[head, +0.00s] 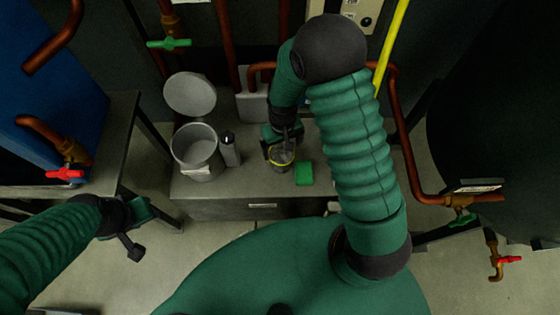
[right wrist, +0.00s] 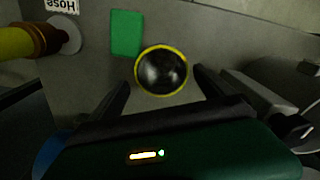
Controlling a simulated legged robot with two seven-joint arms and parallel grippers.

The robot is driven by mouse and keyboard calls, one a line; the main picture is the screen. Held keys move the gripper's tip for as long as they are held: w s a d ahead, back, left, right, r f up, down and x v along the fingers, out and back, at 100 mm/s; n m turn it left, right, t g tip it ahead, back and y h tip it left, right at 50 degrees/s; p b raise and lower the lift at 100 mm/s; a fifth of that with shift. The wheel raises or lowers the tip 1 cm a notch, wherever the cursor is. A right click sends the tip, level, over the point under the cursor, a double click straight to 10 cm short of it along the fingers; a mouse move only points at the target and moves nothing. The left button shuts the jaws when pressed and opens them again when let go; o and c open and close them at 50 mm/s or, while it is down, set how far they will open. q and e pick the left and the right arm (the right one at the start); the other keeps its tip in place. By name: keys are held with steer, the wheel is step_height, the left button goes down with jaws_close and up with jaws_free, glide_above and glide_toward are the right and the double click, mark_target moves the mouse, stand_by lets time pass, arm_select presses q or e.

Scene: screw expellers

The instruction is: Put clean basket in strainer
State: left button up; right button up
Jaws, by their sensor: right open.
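The basket (head: 281,159) is a small dark round thing with a yellow rim on the low grey bench. It also shows in the right wrist view (right wrist: 161,72). My right gripper (head: 284,138) is open just at it; in the wrist view the two fingers (right wrist: 160,90) stand apart on either side of its near edge, not visibly closed on it. The likely strainer is a grey cylindrical pot (head: 196,150) on the bench to the left, its round lid (head: 190,94) swung open behind it. My left gripper (head: 131,232) hangs away at the left; its finger opening is unclear.
A green sponge (head: 304,173) lies right of the basket, also in the wrist view (right wrist: 126,33). A grey bottle (head: 229,150) stands between pot and basket. A grey table (head: 120,130) stands at left. Copper pipes (head: 228,45) rise behind the bench (head: 240,185).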

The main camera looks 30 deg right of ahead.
steer(key=b, duration=0.3)
glide_above(281, 156)
steer(key=s+a, duration=0.1)
steer(key=s, duration=0.2)
step_height(281, 156, down, 6)
steer(key=shift+w+a, duration=0.15)
steer(key=shift+r, duration=0.1)
steer(key=shift+c, duration=0.4)
steer(key=c, duration=1.6)
